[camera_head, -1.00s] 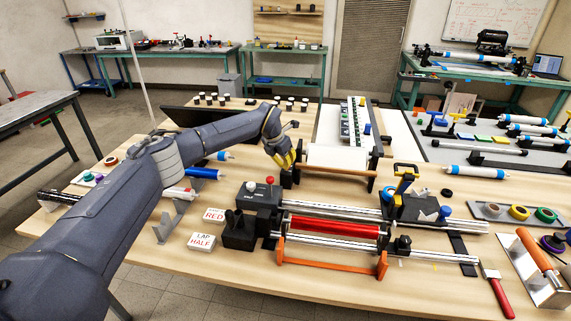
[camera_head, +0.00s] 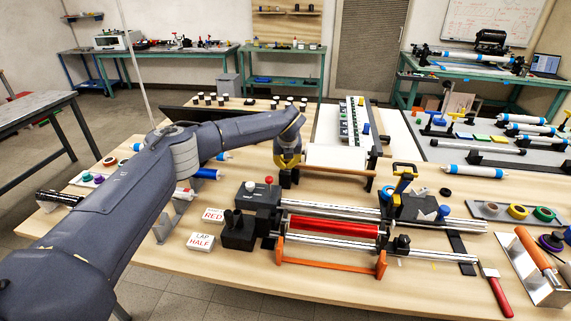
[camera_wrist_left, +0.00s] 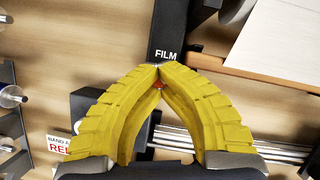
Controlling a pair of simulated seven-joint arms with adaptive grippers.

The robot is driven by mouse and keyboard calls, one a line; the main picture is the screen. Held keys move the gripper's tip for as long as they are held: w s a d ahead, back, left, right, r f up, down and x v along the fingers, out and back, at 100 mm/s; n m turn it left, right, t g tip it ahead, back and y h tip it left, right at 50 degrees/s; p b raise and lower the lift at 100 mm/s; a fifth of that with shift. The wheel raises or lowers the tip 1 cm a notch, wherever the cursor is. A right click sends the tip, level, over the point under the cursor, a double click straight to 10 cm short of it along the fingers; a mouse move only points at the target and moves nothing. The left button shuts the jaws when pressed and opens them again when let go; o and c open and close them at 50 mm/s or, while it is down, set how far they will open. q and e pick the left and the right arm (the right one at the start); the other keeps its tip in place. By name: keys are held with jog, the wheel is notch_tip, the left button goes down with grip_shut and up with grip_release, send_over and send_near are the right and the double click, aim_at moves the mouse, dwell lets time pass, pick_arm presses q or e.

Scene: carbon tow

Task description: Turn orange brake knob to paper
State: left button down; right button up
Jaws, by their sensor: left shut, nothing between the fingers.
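My left gripper (camera_head: 288,165) has yellow fingers and points down over the black stand at the left end of the white paper roller. In the left wrist view its fingertips (camera_wrist_left: 158,68) meet, shut and empty, beside a black block marked FILM (camera_wrist_left: 166,48). A small red-orange patch (camera_wrist_left: 158,85) shows between the fingers just below the tips; I cannot tell whether it is the brake knob or something beyond. No orange brake knob is clearly visible in the head view; the gripper may hide it. My right gripper is not in view.
A black box with a red ball lever (camera_head: 269,180) stands in front of the gripper. A red roller (camera_head: 333,226) on steel rails lies nearer. The white RED card (camera_head: 213,215) and HALF card (camera_head: 201,241) lie left. A wooden bar (camera_head: 340,170) runs right of the gripper.

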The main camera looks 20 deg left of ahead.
pick_arm(q)
jog(key=shift+n+y, duration=0.3)
jog(key=shift+n, duration=0.5)
jog(key=shift+f, duration=0.1)
jog(key=c, duration=2.1)
grip_release()
jog(key=shift+c, duration=0.2)
jog(key=o, duration=1)
jog(key=shift+c, duration=0.2)
jog(key=v, duration=1.2)
jog(key=shift+w+g, duration=0.25)
jog(key=shift+g, duration=0.05)
